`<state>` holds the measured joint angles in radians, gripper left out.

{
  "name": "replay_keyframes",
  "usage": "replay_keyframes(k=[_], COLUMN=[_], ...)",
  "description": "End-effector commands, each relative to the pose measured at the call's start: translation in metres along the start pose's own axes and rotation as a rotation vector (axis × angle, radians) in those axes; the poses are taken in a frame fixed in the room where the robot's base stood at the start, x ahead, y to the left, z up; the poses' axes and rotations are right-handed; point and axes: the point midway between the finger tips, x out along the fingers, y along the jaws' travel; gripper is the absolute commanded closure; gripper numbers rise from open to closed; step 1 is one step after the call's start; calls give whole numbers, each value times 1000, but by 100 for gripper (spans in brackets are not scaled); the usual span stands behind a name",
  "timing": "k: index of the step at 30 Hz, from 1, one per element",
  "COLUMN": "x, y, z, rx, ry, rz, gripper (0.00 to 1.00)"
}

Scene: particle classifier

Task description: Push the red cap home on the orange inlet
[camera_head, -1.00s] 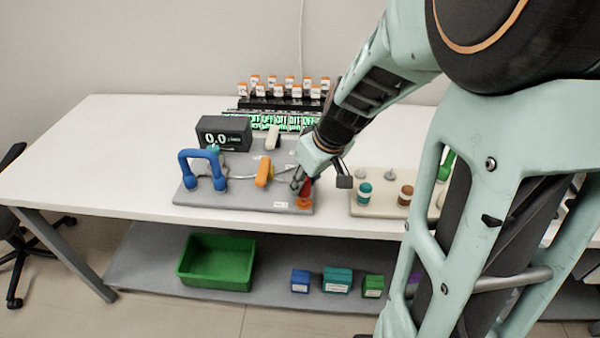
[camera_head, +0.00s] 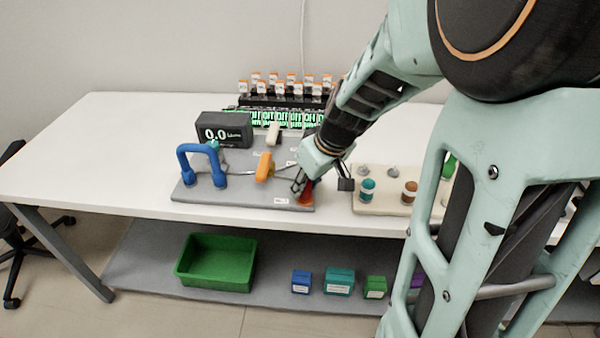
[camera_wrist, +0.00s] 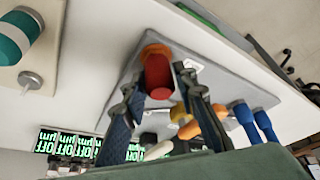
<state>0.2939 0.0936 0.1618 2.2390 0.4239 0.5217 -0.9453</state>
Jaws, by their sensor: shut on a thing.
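The red cap (camera_head: 309,188) is between the fingers of my gripper (camera_head: 301,184), which is shut on it. It is at the front right corner of the grey base plate. The orange inlet (camera_head: 304,201) shows just below the cap, partly hidden by it. In the wrist view the red cap (camera_wrist: 158,76) lies between my fingertips (camera_wrist: 160,86), in front of the orange inlet (camera_wrist: 154,49). The cap lines up closely with the inlet and looks to be at it. I cannot tell whether it is fully seated.
The grey plate (camera_head: 235,196) also bears a blue handle (camera_head: 184,165), an orange lever (camera_head: 264,167) and a display box (camera_head: 224,130). A beige tray (camera_head: 375,209) with capped jars stands close to the right. Orange-capped vials (camera_head: 287,88) stand behind. The table's left side is clear.

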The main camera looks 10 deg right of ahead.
Motion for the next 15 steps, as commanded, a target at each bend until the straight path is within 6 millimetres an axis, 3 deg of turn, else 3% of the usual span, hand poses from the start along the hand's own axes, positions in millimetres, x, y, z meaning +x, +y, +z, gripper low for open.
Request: replay_keyframes(k=[1, 2, 6, 15], x=[3, 1, 1, 0], y=[0, 0, 0, 0], z=[2, 1, 0, 0], rx=[0, 0, 0, 0], ry=[-1, -1, 0, 1], rz=[-1, -1, 0, 0], gripper=[94, 70, 55, 53])
